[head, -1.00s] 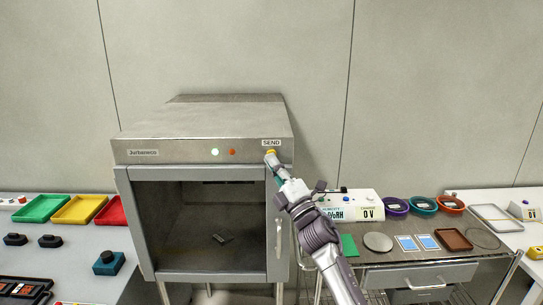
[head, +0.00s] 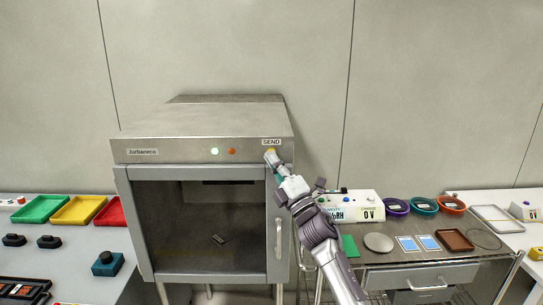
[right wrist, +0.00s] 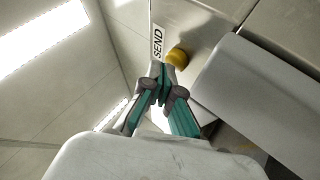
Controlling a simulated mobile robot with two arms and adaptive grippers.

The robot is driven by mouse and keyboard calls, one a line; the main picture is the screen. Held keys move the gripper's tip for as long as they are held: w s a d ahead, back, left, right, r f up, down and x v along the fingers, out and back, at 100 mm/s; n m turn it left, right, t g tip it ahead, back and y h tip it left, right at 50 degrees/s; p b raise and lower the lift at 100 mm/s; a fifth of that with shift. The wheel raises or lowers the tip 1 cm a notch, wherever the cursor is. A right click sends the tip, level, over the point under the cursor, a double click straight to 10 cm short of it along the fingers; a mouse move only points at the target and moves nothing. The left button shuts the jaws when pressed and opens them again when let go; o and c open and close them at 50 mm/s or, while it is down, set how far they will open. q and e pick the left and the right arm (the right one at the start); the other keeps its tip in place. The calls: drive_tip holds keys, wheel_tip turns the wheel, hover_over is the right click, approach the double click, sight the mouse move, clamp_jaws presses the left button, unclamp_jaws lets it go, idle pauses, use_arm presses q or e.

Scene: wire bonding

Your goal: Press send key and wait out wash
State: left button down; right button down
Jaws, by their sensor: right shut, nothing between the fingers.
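The steel washer cabinet (head: 205,135) stands in the middle of the head view, its glass-fronted door (head: 180,215) closed. A small dark part (head: 220,239) lies inside it. The yellow send key (head: 270,152) is at the top right of the front panel, under the SEND label (head: 271,142); in the right wrist view the key (right wrist: 177,57) is round and yellow. My right gripper (head: 274,160) is shut and empty, with its fingertips (right wrist: 166,70) at the key, seemingly touching it. A whitish-green lamp (head: 214,151) looks lit beside a red lamp (head: 232,151). My left gripper is not in view.
Green (head: 45,208), yellow and red trays sit on the left bench. On the right a steel cart (head: 385,252) carries a meter (head: 350,205), several coloured rings, a disc and a brown tray (head: 455,240).

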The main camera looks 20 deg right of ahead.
drive_tip(key=shift+w+d+b, duration=0.1)
drive_tip(key=shift+w+b, duration=0.2)
drive_tip(key=shift+w, duration=0.05)
idle(0.3)
drive_tip(key=shift+s, duration=0.15)
drive_tip(key=shift+s+a+p, duration=0.2)
drive_tip(key=shift+s+p, duration=0.25)
drive_tip(key=shift+s, duration=0.3)
drive_tip(key=s, duration=0.1)
drive_tip(key=s+a+p, duration=0.1)
drive_tip(key=s, duration=0.1)
drive_tip(key=s+p, duration=0.1)
drive_tip(key=shift+s+a, duration=0.25)
drive_tip(key=shift+s, duration=0.15)
drive_tip(key=shift+f, duration=0.1)
idle(0.5)
